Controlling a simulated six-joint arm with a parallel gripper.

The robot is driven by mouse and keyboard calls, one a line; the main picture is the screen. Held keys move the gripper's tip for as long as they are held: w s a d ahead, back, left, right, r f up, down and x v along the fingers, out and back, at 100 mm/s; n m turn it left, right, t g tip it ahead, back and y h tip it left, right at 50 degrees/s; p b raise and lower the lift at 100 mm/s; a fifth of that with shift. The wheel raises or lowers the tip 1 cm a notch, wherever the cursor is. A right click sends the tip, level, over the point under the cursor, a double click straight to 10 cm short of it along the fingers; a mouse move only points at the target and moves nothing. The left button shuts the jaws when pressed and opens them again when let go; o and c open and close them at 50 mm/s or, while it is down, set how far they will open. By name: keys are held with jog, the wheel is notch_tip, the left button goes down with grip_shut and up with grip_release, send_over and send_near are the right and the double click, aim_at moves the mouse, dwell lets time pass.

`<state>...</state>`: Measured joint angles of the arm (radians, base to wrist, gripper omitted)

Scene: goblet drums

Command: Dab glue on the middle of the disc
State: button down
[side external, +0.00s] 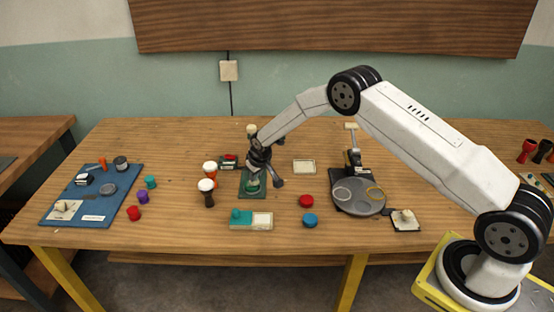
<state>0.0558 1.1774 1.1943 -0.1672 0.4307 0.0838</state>
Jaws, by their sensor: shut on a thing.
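My gripper (257,170) points down over a dark green mat (246,193) near the middle of the table. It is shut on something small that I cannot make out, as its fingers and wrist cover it. A pale greenish round thing (253,186) is on the mat just below the gripper. It may be the disc, but I cannot tell. Whether what I hold touches it is also unclear. No glue is plainly visible.
Two white-topped goblet drums (207,186) stand left of the mat. A teal-and-white tray (262,220) lies in front. Red (306,201) and blue (310,220) lids lie to the right, before a grey round plate (359,205) with rings. A blue mat (64,213) holds several small parts.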

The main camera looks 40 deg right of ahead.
jog(key=shift+s+d, duration=0.45)
jog(key=shift+r, duration=0.1)
jog(key=shift+r, duration=2.9)
jog(key=shift+r, duration=0.1)
jog(key=shift+r, duration=1.45)
jog(key=shift+f, duration=0.15)
jog(key=shift+w+a+f, duration=0.15)
jog(key=shift+w+f, duration=0.05)
jog(key=shift+f, duration=0.6)
